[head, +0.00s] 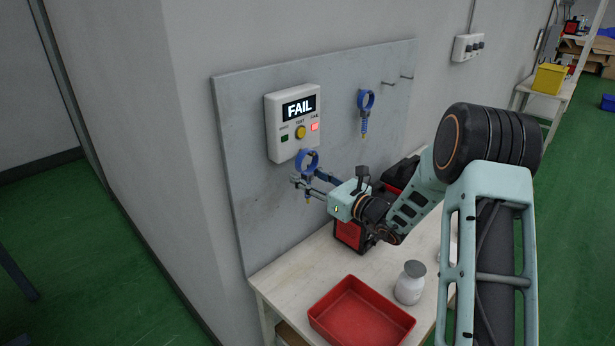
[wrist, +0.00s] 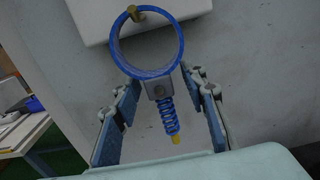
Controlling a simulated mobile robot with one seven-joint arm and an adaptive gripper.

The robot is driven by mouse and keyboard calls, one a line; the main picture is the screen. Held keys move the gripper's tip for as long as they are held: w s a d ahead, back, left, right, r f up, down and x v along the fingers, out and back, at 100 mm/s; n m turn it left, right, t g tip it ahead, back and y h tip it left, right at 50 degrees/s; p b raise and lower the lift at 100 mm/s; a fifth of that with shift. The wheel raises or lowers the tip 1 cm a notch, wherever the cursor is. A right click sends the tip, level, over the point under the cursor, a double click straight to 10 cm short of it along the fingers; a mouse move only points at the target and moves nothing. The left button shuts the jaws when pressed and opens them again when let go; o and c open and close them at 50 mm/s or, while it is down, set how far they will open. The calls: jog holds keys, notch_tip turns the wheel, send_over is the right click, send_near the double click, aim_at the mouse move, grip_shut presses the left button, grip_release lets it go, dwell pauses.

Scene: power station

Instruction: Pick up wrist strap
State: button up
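A blue wrist strap (head: 312,160) hangs just below the tester box on the grey wall panel. In the wrist view it shows as a blue ring with a grey clasp and a coiled blue cord (wrist: 169,115) ending in a yellow tip. Its ring hangs on a yellow peg (wrist: 134,14) under the white box. My gripper (head: 309,189) is at the strap's lower part. In the wrist view its two blue-padded fingers (wrist: 162,112) are apart, one on each side of the cord, with gaps visible. A second blue strap (head: 365,108) hangs on a hook farther right.
The white tester box (head: 293,122) reads FAIL with a red light lit. A red tray (head: 360,315) and a white jar (head: 410,283) stand on the table (head: 290,275) below. Black-and-red equipment (head: 350,235) sits behind my arm. Empty hooks (head: 389,84) are at the panel's upper right.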

aim_at(307, 171)
grip_shut()
jog(key=shift+r, duration=0.1)
jog(key=shift+r, duration=0.5)
notch_tip(307, 171, up, 2)
jog(key=shift+r+b, duration=0.1)
jog(key=shift+b, duration=0.2)
jog(key=b+v, duration=0.2)
jog(key=v, duration=1.6)
